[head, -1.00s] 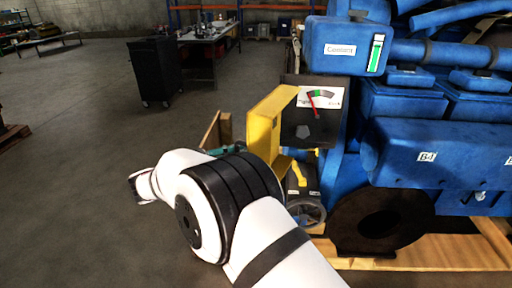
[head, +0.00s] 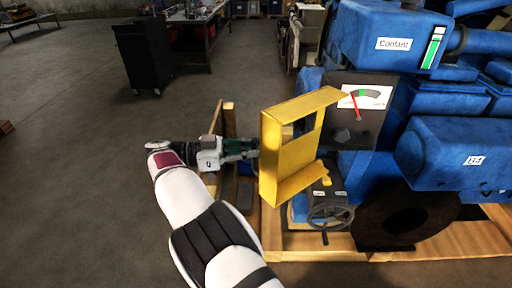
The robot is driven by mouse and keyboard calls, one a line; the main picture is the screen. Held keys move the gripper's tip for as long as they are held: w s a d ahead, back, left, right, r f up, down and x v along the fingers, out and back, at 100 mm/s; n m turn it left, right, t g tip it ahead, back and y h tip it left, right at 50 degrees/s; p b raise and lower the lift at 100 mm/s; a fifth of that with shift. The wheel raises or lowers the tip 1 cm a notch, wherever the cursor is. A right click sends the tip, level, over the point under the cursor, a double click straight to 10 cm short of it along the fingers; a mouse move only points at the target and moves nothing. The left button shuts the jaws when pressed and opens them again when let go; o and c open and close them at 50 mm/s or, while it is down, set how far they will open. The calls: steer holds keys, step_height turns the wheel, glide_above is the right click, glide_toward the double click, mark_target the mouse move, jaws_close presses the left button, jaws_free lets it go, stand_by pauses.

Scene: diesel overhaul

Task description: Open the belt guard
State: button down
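The yellow belt guard (head: 285,155) is a box-shaped cover with bent top and bottom edges. It stands at the left end of the blue engine (head: 465,150), left of the gauge panel, and its broad side faces left. My arm reaches up from the bottom of the head view. My gripper (head: 248,149) is at its end, close to the left face of the guard. The fingers are small and dark there, and I cannot tell whether they touch the guard or are open or shut.
A gauge panel (head: 359,110), a handwheel (head: 331,216) and a dark round wheel (head: 408,218) sit right of the guard. A wooden pallet frame (head: 310,244) lies under the engine. A black cabinet (head: 142,55) stands behind.

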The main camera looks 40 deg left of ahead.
steer(key=shift+r, duration=0.1)
stand_by(0.3)
steer(key=c, duration=1.7)
jaws_free()
steer(key=shift+o, duration=0.2)
step_height(320, 180, up, 10)
steer(key=shift+f, duration=0.1)
steer(key=shift+w, duration=0.15)
